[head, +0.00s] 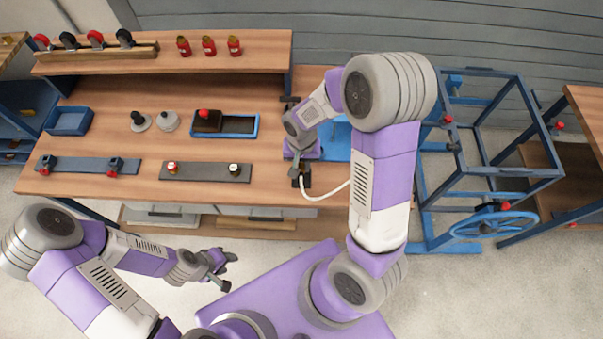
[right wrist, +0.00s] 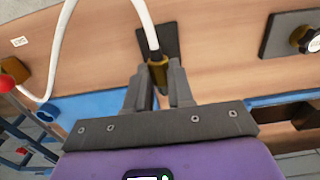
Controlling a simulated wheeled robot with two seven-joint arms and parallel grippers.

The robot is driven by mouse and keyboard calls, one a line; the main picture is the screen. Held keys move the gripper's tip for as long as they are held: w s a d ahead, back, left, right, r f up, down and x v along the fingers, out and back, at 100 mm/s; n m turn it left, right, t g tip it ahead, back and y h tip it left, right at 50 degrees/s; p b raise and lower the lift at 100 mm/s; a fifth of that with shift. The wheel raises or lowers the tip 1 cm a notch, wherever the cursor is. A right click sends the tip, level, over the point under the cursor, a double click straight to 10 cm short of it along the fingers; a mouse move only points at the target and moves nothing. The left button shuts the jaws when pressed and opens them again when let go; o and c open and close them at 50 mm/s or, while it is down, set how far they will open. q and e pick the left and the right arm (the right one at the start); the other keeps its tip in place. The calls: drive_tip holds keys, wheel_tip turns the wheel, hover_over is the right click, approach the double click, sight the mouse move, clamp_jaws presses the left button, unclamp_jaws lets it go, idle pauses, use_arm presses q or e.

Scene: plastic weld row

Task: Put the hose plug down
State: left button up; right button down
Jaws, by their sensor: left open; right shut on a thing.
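The hose plug (right wrist: 158,72) is a brass-coloured piece with a white hose (right wrist: 147,25) running from it. My right gripper (right wrist: 158,90) is shut on the plug, in front of a small dark plate (right wrist: 172,38) at the workbench's front edge. In the head view my right gripper (head: 297,172) is over this spot, and the white hose (head: 325,197) curves off to the right behind my arm. I cannot tell whether the plug touches the plate. My left gripper (head: 225,270) is open and empty, in front of the bench.
The wooden workbench (head: 270,90) holds a dark strip with two valves (head: 205,172), a blue-edged tray (head: 240,125) and a blue bin (head: 70,120). A blue mat (head: 338,140) lies beside my right gripper. A blue frame with a handwheel (head: 495,225) stands to the right.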

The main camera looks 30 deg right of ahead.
sight(301, 172)
drive_tip(key=shift+f+b, duration=0.45)
drive_tip(key=shift+f, duration=2.05)
drive_tip(key=shift+f, duration=0.1)
drive_tip(key=c, duration=1.4)
unclamp_jaws()
drive_tip(key=shift+f, duration=0.1)
drive_tip(key=o, duration=0.4)
drive_tip(key=shift+r, duration=0.2)
